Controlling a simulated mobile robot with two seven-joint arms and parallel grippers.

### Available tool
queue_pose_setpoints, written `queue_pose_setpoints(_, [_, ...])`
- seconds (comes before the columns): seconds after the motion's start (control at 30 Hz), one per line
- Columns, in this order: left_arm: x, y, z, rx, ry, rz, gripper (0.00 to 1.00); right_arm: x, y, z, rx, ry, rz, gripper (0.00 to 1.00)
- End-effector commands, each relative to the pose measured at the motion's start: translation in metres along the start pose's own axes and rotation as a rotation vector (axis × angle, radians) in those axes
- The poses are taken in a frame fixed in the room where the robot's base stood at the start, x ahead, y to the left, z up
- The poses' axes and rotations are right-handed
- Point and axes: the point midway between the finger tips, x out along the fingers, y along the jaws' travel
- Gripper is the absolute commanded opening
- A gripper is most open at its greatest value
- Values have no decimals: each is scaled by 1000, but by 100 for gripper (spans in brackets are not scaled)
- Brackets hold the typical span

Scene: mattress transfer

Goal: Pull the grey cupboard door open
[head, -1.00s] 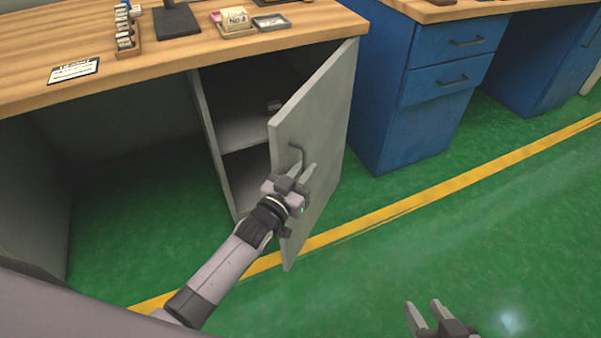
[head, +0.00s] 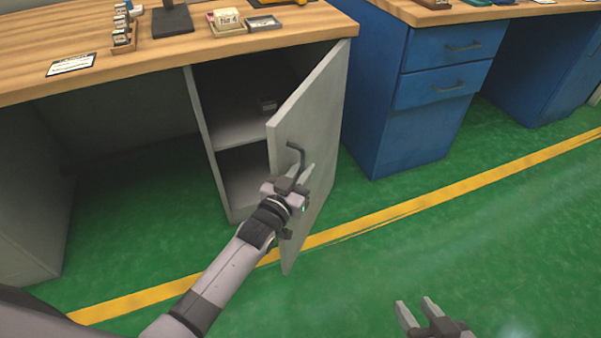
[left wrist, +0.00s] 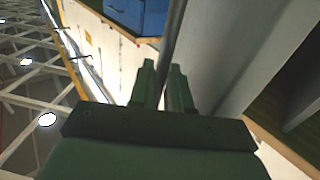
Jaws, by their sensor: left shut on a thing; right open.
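The grey cupboard door (head: 312,125) stands wide open, swung out from the cupboard under the wooden worktop. Its dark bar handle (head: 297,153) is on the outer face near the free edge. My left gripper (head: 302,178) is at the handle and shut on it. In the left wrist view the handle bar (left wrist: 172,45) runs between the two fingers of the left gripper (left wrist: 163,80). My right gripper (head: 418,308) is open and empty over the green floor at the lower right, away from the door.
The worktop (head: 120,65) carries a rack, a dark stand and small trays. A blue drawer cabinet (head: 430,100) stands to the right. Green floor (head: 400,240) in front is clear.

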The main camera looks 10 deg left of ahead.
Motion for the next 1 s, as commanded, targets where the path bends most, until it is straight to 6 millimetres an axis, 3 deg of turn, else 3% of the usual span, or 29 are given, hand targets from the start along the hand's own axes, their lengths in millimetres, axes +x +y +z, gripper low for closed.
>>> queue_pose_setpoints(0.57, [1,0,0,1,-1,0,0,0,0,0,-1,-1,0,43])
queue_pose_setpoints(0.6, [1,0,0,1,-1,0,24,1,0,1,-1,-2,0,43])
queue_pose_setpoints(0.63, [1,0,0,1,-1,0,30,1,0,1,-1,-2,0,43])
queue_pose_setpoints(1.0, [-3,0,0,1,-1,0,30,0,1,1,-2,-6,2,43])
